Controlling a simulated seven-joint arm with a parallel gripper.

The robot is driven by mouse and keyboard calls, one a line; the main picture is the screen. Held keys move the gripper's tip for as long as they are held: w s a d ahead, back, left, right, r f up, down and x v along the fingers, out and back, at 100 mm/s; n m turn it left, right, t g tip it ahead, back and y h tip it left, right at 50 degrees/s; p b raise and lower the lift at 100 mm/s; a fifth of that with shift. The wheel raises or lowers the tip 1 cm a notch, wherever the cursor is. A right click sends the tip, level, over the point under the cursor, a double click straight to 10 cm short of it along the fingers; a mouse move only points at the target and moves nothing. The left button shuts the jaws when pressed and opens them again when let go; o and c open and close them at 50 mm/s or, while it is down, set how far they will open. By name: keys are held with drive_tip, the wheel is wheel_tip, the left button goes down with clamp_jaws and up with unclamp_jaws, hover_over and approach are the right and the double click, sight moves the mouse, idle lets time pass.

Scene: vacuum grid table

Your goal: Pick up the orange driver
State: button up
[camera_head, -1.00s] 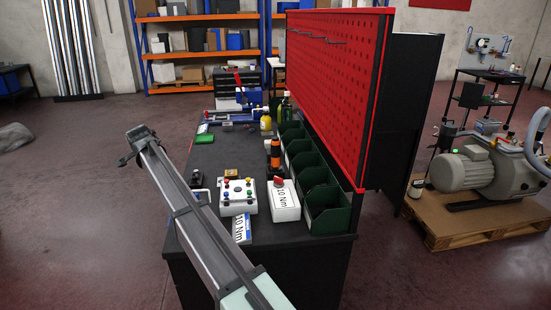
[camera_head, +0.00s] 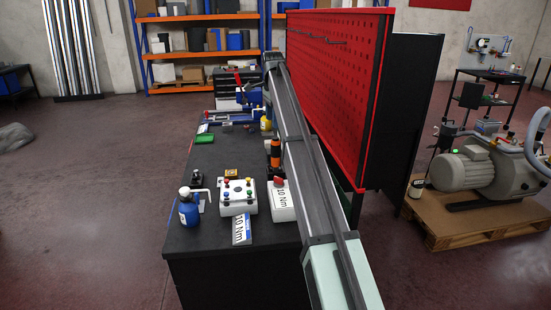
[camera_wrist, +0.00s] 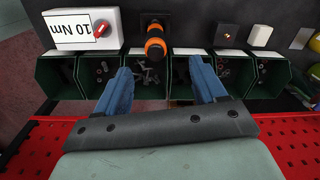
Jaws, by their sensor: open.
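The orange driver (camera_head: 275,152) with black bands stands upright on the dark bench beside the green bins in the head view, partly next to my arm. In the wrist view the orange driver (camera_wrist: 155,46) shows at top centre, foreshortened. My gripper (camera_wrist: 160,68) is open, with its two blue fingers spread wide and nothing between them. The driver lies between the fingers' lines, near the fingertips in the picture; I cannot tell the height gap. In the head view my gripper is not clearly visible.
Green bins (camera_wrist: 60,78) with small parts lie below the fingers, beside the red perforated panel (camera_head: 335,75). A white 10 Nm box (camera_head: 282,203), a button box (camera_head: 238,196) and a blue bottle (camera_head: 188,208) stand on the bench.

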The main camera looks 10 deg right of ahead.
sight(277, 138)
drive_tip(key=shift+s+d, duration=0.2)
drive_tip(key=shift+d, duration=0.6)
drive_tip(key=shift+f, duration=0.35)
wheel_tip(277, 138, down, 8)
drive_tip(key=shift+r, duration=0.15)
drive_tip(key=shift+a+f, duration=0.15)
drive_tip(key=shift+f, duration=1.2)
drive_tip(key=shift+a+f, duration=0.1)
drive_tip(key=shift+f, duration=1.25)
drive_tip(key=shift+c, duration=0.2)
drive_tip(key=shift+r, duration=0.1)
drive_tip(key=c, duration=1.2)
